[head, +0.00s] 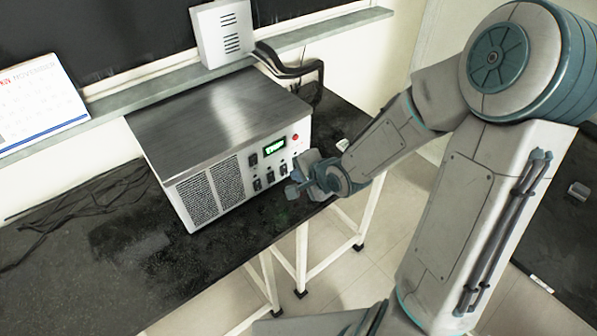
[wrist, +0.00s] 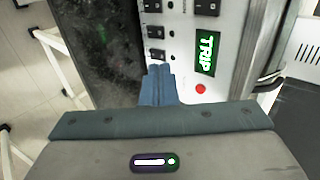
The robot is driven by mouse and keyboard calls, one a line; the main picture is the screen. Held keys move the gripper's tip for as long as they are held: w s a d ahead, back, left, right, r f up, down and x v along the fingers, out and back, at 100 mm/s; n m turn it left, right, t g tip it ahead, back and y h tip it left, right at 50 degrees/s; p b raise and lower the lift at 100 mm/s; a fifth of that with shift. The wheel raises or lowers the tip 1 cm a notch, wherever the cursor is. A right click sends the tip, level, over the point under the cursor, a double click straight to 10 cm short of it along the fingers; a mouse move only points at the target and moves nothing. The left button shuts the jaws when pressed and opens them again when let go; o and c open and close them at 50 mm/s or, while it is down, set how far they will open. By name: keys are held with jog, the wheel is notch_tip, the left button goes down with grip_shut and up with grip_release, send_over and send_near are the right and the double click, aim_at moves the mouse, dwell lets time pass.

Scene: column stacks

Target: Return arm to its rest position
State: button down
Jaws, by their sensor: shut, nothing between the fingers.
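My arm reaches in from the right in the head view, bent at the elbow. My gripper (head: 297,185) is in front of the right end of a metal box's front panel, near its switches. In the wrist view my gripper (wrist: 158,72) has its fingers together, shut and empty, pointing toward the panel. The metal box (head: 222,112) stands on a black bench. Its lit green display (wrist: 206,53) reads TRIP. I cannot tell whether the fingertips touch the panel.
The black bench (head: 130,235) has white legs and loose black cables (head: 75,215) at left. A white vented box (head: 224,33) and a calendar (head: 40,103) are at the wall ledge. Thick cables (head: 290,68) hang behind the metal box. Open floor (head: 370,265) lies below my forearm.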

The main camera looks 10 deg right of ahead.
dwell(0.5)
jog(key=s+d+r+n+g+h, duration=0.2)
jog(key=s+d+r+n+h, duration=0.4)
jog(key=d, duration=0.2)
jog(key=s+d+r+n+g, duration=0.1)
jog(key=s+r+n+g, duration=0.1)
jog(key=s+r+n, duration=0.3)
jog(key=s+r, duration=0.4)
jog(key=s, duration=0.4)
jog(key=shift+s+d+n+y, duration=0.15)
jog(key=shift+n+y, duration=0.15)
jog(key=shift+y, duration=0.1)
